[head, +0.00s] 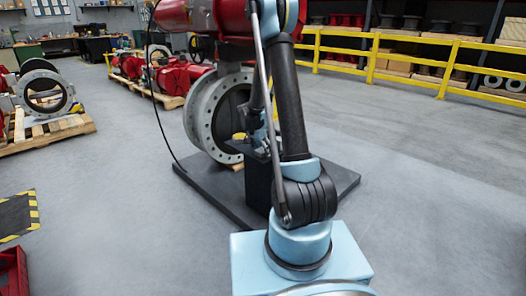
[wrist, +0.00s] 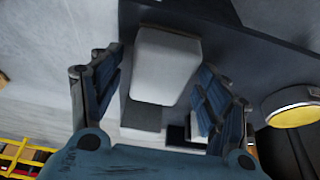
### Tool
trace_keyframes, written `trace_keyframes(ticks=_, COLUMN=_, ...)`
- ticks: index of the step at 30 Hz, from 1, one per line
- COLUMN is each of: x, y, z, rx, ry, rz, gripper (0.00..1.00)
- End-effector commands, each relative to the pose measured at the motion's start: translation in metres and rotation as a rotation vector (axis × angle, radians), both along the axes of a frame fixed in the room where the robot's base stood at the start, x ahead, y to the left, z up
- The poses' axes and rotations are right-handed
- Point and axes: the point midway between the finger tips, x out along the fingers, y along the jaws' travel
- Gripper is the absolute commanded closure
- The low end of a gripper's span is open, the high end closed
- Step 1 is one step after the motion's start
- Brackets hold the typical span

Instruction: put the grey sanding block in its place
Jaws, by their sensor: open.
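In the wrist view a light grey block (wrist: 166,66), apparently the sanding block, lies between the two fingers of my gripper (wrist: 158,92). My gripper is open, one finger on each side of the block, with visible gaps; I see no firm contact. A darker grey flat patch (wrist: 143,115) shows at the block's near end; I cannot tell whether it is part of the block, a shadow or its place. In the head view my arm hides the block, and my gripper is hard to make out.
A big flanged valve (head: 214,118) stands on a dark base plate (head: 215,190) beside my arm. A yellow-topped round thing (wrist: 295,116) is right of my gripper in the wrist view. A pallet (head: 50,135) stands at left; a yellow railing (head: 410,60) runs behind. Floor at right is clear.

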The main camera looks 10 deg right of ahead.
Motion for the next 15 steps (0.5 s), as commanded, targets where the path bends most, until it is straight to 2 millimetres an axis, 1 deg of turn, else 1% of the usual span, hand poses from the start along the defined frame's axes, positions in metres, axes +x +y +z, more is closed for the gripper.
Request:
trace_keyframes(ticks=4, x=-0.001, y=0.002, z=0.005, rx=0.000, ry=0.000, rz=0.000, gripper=0.30)
trace_keyframes(ticks=7, x=-0.004, y=0.005, z=0.014, rx=0.000, ry=0.000, rz=0.001, gripper=0.30)
trace_keyframes(ticks=15, x=-0.012, y=0.017, z=0.049, rx=0.000, ry=0.000, rz=0.001, gripper=0.30)
